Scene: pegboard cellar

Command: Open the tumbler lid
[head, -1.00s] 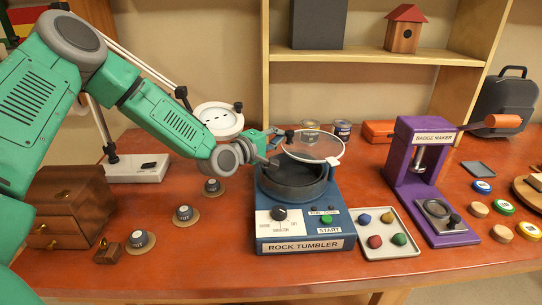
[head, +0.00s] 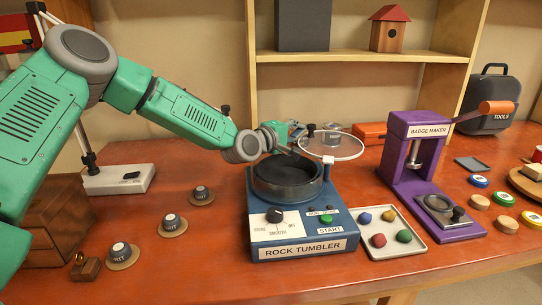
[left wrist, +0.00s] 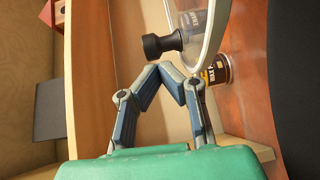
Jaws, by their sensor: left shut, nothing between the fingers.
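The rock tumbler (head: 300,250) is a blue machine with a dark round drum (head: 285,185) on top. Its clear round lid (head: 340,148) stands raised and tilted behind and right of the drum, leaving the mouth uncovered. A black knob (head: 311,130) is on the lid; the knob (left wrist: 163,43) also shows in the left wrist view, near the clear lid's rim (left wrist: 207,45). My left gripper (head: 293,147) is above the drum's back edge, beside the lid. Its fingers (left wrist: 166,74) are shut and empty, just by the knob; contact is unclear. My right gripper is out of view.
A tray (head: 415,248) of coloured stones sits right of the tumbler. The purple badge maker (head: 405,150) stands farther right. Cans stand behind the lid; one can (left wrist: 217,70) shows in the left wrist view. Several knobs on round bases and a wooden drawer box (head: 55,225) are at left.

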